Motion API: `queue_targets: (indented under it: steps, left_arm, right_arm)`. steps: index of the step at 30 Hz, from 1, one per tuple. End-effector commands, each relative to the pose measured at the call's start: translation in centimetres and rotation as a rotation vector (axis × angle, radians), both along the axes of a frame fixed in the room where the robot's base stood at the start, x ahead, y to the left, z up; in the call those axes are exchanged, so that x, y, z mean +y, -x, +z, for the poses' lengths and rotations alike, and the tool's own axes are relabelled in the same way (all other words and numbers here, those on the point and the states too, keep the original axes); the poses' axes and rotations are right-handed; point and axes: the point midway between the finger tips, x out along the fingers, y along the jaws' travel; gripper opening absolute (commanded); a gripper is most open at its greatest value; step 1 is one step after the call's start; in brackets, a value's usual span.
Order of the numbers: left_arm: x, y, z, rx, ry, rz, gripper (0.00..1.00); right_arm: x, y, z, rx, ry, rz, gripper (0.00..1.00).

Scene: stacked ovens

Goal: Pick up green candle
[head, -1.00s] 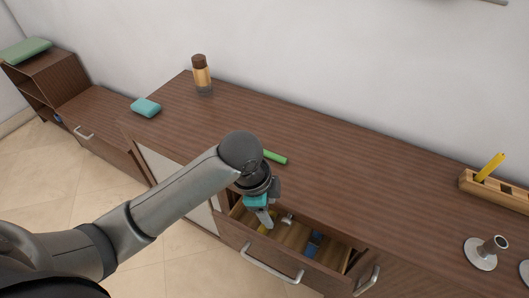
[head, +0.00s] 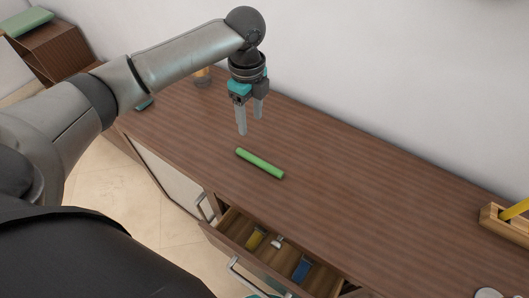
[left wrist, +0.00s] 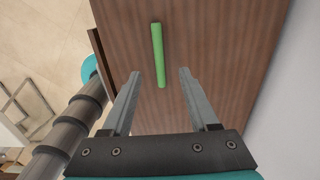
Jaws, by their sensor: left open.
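The green candle (head: 260,163) lies on its side on the wooden cabinet top (head: 340,180). In the left wrist view the candle (left wrist: 158,55) lies beyond the fingertips, in line with the gap between them. My left gripper (head: 249,125) is open and empty, pointing down, above and just behind the candle in the head view. Its two fingers (left wrist: 160,72) show apart in the left wrist view, with nothing between them.
An open drawer (head: 240,229) below the candle holds a yellow item (head: 255,239) and a blue item (head: 301,270). A wooden holder (head: 503,222) with a yellow stick stands at the right. The cabinet top right of the candle is clear.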

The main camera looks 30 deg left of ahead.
Motion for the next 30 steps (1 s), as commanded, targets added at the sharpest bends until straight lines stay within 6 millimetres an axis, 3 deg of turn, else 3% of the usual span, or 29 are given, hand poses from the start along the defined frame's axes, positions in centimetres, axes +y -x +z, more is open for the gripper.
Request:
queue_targets:
  steps: [3, 8, 12, 20, 30]
  left_arm:
    - [0.0, 0.2, -2.7, 0.006, 0.000, 0.000, 0.60]
    - [-0.1, 0.1, -6.2, 0.004, 0.001, 0.001, 0.60]
    - [-0.1, 0.1, -8.3, 0.002, 0.001, 0.000, 0.60]
    - [-0.1, 0.1, -9.7, 0.000, 0.001, 0.000, 0.60]
    - [-0.1, 0.1, -14.2, 0.001, 0.000, 0.000, 0.60]
  right_arm:
    - [-0.2, 1.9, -0.8, 0.030, 0.003, 0.000, 0.50]
    - [-0.5, 3.2, -1.7, 0.051, 0.008, 0.000, 0.50]
    - [-0.5, 2.9, -2.2, 0.047, 0.008, -0.001, 0.50]
    - [-0.4, 1.6, -2.4, 0.024, 0.006, -0.001, 0.50]
    - [-0.4, 1.6, -3.8, 0.024, 0.006, -0.001, 0.50]
